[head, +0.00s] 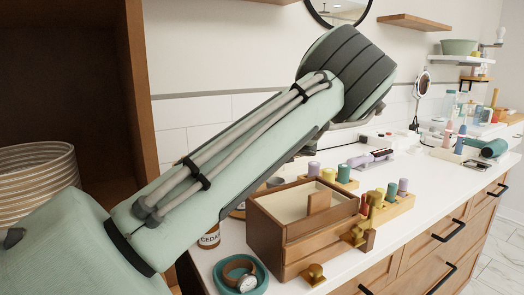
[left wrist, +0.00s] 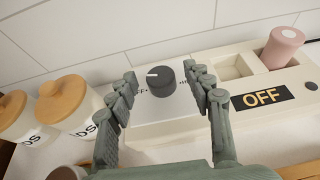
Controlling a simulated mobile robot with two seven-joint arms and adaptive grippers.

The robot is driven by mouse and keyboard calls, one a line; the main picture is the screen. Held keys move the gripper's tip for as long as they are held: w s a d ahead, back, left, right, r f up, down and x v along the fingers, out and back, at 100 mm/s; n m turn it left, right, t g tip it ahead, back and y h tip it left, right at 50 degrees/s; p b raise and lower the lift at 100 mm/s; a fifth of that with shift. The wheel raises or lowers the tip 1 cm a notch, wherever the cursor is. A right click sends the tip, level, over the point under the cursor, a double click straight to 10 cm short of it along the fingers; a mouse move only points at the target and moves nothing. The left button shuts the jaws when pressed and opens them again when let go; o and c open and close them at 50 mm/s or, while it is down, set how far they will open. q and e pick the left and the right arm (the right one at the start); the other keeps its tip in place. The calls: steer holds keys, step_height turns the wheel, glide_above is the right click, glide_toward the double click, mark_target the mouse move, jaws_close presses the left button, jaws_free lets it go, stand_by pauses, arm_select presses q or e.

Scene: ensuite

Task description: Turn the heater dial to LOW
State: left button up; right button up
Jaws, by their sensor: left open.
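The heater dial (left wrist: 160,77) is a round dark grey knob on a pale, cream-coloured unit (left wrist: 180,115) in the left wrist view. A light mark on the knob points left, towards printed letters that read partly as "FF". A black plate (left wrist: 262,97) on the unit's front reads "OFF". My left gripper (left wrist: 163,72) is open, with one finger on each side of the dial; I cannot tell whether either touches it. In the head view my left arm reaches across the counter and hides the dial and gripper. My right gripper is not in view.
In the left wrist view, two lidded jars (left wrist: 68,103) stand left of the unit and a pink cylinder (left wrist: 283,47) sits in its tray. In the head view, a wooden box (head: 300,222), peg racks (head: 390,208) and a teal dish with a watch (head: 241,278) crowd the counter.

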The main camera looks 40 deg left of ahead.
arm_select(q)
steer(key=shift+w+a+f, duration=0.1)
steer(key=shift+a+f, duration=0.05)
steer(key=shift+a, duration=0.1)
steer(key=c, duration=1.2)
steer(key=shift+o, duration=0.2)
